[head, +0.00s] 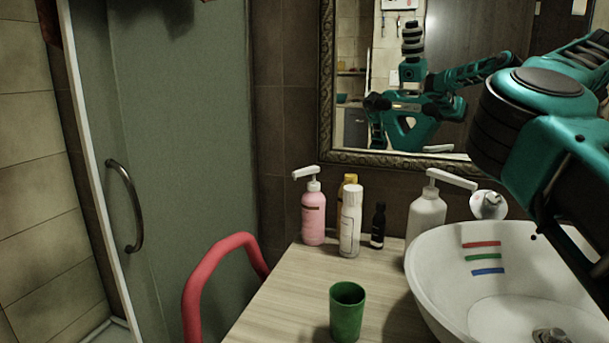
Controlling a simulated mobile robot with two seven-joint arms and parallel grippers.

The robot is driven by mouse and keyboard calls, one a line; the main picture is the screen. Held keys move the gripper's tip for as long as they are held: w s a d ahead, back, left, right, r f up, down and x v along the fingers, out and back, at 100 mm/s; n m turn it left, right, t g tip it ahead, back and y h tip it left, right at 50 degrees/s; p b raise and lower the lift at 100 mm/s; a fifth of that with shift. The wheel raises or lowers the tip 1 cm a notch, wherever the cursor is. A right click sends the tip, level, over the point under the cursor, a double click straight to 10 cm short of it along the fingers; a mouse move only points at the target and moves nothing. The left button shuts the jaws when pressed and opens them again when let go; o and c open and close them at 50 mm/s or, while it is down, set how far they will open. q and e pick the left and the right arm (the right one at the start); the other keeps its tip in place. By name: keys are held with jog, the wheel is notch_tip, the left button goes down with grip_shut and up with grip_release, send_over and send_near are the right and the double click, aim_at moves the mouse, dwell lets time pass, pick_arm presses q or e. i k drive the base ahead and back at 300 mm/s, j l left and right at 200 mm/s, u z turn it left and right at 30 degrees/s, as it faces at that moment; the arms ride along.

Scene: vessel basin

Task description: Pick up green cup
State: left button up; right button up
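The green cup (347,312) stands upright with its open mouth up on the pale wooden counter (282,302), near the bottom middle of the head view. Its lower part is close to the picture's bottom edge. No gripper touches it. My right arm comes in at the right side, bends, and runs down out of the picture over the basin's right side; its gripper does not show. My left gripper is not in view.
A white basin (430,275) with red, green and blue stripes stands right of the cup. Behind are a pink pump bottle (313,218), a white bottle (350,225), a small black bottle (378,226) and a white pump bottle (424,214). A red curved rail (196,285) is left.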

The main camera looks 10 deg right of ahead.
aim_at(348, 299)
jog(key=k+j, duration=0.1)
jog(key=k, duration=0.65)
jog(key=k+j, duration=0.1)
jog(key=k, duration=0.65)
